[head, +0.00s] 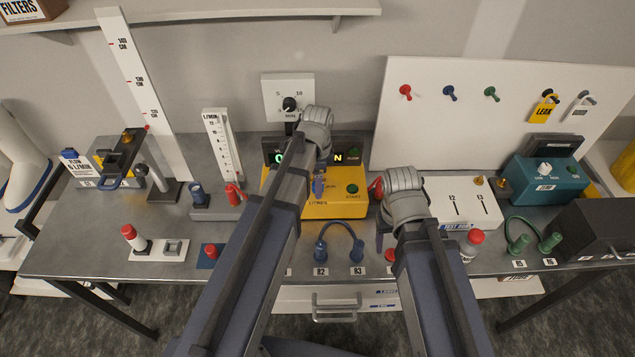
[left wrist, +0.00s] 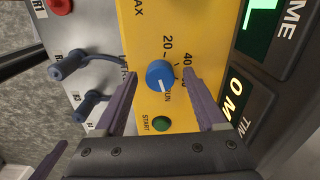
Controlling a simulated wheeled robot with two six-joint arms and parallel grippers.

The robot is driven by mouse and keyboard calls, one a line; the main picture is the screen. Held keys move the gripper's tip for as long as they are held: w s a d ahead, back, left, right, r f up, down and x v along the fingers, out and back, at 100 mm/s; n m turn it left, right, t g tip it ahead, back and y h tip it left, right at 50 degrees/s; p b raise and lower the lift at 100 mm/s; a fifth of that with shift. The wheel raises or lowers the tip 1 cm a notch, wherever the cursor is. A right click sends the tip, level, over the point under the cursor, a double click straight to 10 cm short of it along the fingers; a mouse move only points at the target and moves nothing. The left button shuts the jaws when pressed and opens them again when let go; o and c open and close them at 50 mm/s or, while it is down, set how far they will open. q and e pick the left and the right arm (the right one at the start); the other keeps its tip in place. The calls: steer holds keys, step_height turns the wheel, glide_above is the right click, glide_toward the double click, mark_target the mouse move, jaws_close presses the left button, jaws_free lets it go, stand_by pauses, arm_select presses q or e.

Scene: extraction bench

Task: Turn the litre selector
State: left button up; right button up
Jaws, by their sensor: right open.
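The litre selector is a blue round knob (left wrist: 160,74) with a white pointer line, on the yellow box (head: 345,207). In the left wrist view the marks 20 and 40 are printed beside it. The pointer faces the lower part of the picture, towards the word RUN. My left gripper (left wrist: 161,76) is open, with one finger on each side of the knob and a gap visible at both sides. In the head view my left arm hides part of the box front. My right gripper (head: 383,228) is open and empty, in front of the white test unit at the box's right.
A green START button (left wrist: 161,123) sits close to the knob. Blue hose connectors (head: 338,245) stand on the bench in front of the box. A flow tube (head: 221,145) stands at left and a teal device (head: 545,180) at right.

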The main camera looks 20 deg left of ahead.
arm_select(q)
jaws_close()
stand_by(0.3)
stand_by(0.3)
steer(key=n, duration=0.4)
steer(key=shift+n, duration=0.4)
steer(key=n, duration=0.5)
steer(key=shift+n, duration=0.3)
steer(key=n, duration=0.9)
steer(key=shift+n, duration=0.3)
